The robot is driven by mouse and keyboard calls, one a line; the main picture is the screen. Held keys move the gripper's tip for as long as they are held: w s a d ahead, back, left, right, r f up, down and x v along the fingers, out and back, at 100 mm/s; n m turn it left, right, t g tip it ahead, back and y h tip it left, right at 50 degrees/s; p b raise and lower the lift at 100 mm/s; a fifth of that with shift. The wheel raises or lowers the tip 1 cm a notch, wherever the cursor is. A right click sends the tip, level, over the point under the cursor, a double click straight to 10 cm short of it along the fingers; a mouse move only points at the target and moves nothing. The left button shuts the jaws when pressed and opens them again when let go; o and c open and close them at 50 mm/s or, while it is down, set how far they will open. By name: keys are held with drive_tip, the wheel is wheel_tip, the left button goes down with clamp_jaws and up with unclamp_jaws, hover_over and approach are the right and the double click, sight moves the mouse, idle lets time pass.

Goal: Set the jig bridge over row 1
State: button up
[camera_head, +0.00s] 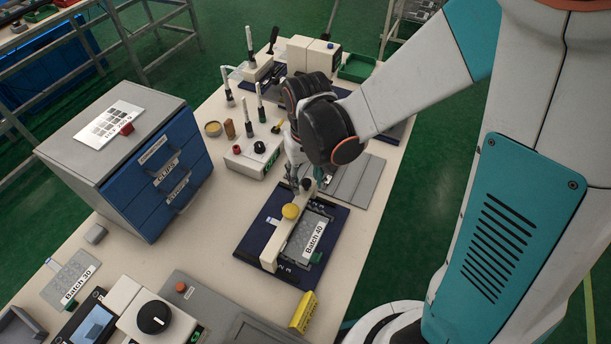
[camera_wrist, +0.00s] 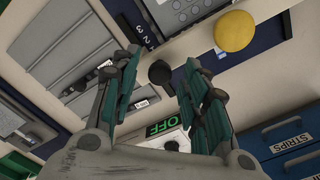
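The jig (camera_head: 248,252) is a dark blue board on the bench, with row numbers on its edge. A grey keypad film labelled Batch 40 (camera_head: 303,240) lies on it. The cream jig bridge (camera_head: 272,254) runs lengthwise along the film's left side, with a yellow knob on top (camera_head: 290,211). That knob also shows in the wrist view (camera_wrist: 235,31). My gripper (camera_head: 306,184) is at the bridge's far end. In the wrist view its fingers (camera_wrist: 157,98) are apart on either side of a small black knob (camera_wrist: 160,72). I cannot tell whether they touch it. Which row the bridge covers is unclear.
Grey plates (camera_head: 358,180) lie beyond the jig. A control box (camera_head: 253,157) stands behind the jig. A blue drawer cabinet (camera_head: 155,165) is at left. A yellow block (camera_head: 303,312) and a Batch 30 film (camera_head: 72,276) lie nearer. Bare bench lies left of the jig.

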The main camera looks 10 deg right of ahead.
wheel_tip(320, 180, up, 12)
idle(0.8)
drive_tip(key=shift+s, duration=0.1)
